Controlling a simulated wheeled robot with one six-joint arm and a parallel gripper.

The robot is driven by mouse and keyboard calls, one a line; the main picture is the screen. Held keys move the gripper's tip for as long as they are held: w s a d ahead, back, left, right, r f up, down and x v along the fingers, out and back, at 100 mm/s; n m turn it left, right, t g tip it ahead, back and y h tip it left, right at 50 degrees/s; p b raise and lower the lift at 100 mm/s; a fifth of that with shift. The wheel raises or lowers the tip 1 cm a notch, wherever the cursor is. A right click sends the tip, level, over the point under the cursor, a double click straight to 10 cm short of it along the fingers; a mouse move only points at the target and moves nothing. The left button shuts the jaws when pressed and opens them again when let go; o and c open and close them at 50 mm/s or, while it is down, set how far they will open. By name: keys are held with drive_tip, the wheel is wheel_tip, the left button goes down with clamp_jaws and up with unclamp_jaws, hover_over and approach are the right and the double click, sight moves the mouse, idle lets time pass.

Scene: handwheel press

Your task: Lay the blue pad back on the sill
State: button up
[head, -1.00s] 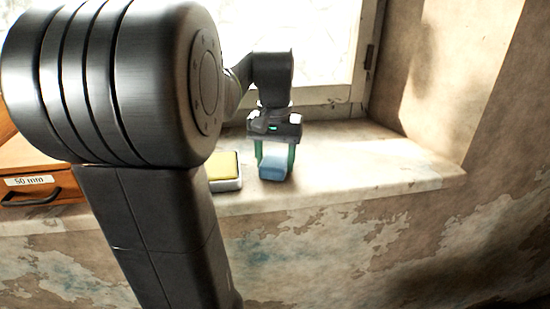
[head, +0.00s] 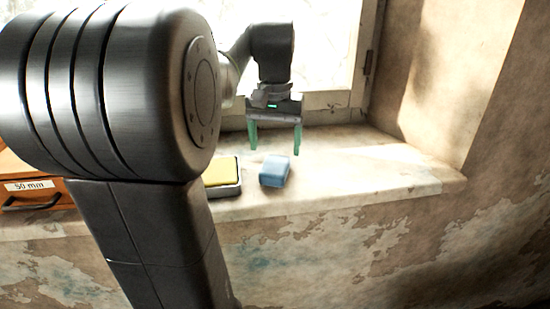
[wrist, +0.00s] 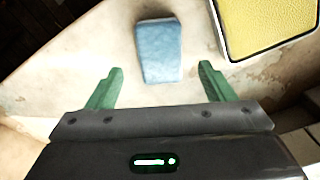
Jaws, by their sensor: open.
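The blue pad (head: 275,171) lies on the pale stone sill (head: 350,170), just right of a yellow pad in a grey tray. It also shows in the wrist view (wrist: 159,51), beyond my fingertips. My gripper (head: 274,151) is open and empty, with its green fingers apart behind and above the blue pad in the head view. In the wrist view my gripper (wrist: 160,69) has a clear gap between its fingers, and nothing is held.
The yellow pad (head: 220,171) in its tray sits close left of the blue pad. A wooden drawer box (head: 30,193) labelled 50 mm stands at the left. The window (head: 325,50) rises behind. The sill's right part is free.

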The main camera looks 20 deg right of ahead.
sight(275, 165)
wheel_tip(275, 165, up, 6)
idle(0.5)
wheel_tip(275, 165, down, 12)
drive_tip(key=shift+r, duration=1.5)
